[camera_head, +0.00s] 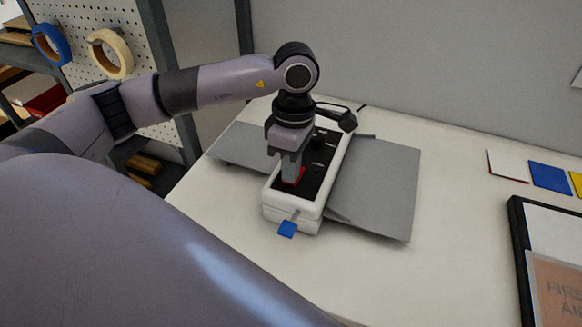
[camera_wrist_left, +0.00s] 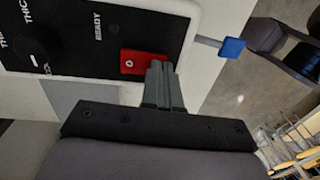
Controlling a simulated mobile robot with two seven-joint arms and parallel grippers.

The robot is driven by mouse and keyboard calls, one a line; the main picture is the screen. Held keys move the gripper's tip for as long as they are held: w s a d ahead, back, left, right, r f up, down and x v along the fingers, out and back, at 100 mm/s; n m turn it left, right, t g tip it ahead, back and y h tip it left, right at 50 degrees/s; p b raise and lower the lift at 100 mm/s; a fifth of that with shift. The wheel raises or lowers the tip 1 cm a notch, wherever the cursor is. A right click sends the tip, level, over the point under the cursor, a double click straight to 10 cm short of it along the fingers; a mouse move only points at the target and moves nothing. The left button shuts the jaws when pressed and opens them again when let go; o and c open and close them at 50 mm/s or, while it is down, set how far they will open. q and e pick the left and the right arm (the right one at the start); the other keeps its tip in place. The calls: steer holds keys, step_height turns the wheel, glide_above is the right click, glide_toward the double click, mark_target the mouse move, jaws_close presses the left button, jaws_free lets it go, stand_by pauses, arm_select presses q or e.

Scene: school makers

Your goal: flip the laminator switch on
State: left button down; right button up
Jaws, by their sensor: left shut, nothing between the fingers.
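The laminator (camera_head: 289,211) stands on the white table, a white body with a black top panel and grey trays on both sides. Its red switch (camera_head: 299,174) is partly hidden by my left gripper (camera_head: 290,181), which points down onto it. In the left wrist view the red switch (camera_wrist_left: 144,62) sits on the black panel beside a black knob (camera_wrist_left: 36,46). My left gripper (camera_wrist_left: 160,70) is shut and empty, its fingertips at the edge of the red switch. I cannot tell whether they touch. My right gripper is not in view.
A blue-tipped lever (camera_head: 287,228) sticks out of the laminator's near end. Red-edged, blue and yellow cards (camera_head: 550,176) and a black-framed tray (camera_head: 518,235) lie at the right. A pegboard (camera_head: 130,55) with tape rolls stands at the left.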

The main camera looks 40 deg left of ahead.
arm_select(q)
steer(key=shift+s+f, duration=0.1)
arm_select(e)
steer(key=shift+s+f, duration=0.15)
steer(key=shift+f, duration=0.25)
arm_select(q)
steer(key=shift+w+a+r, duration=0.15)
steer(key=shift+w+r, duration=0.1)
steer(key=shift+w, duration=0.5)
steer(key=shift+r, duration=0.15)
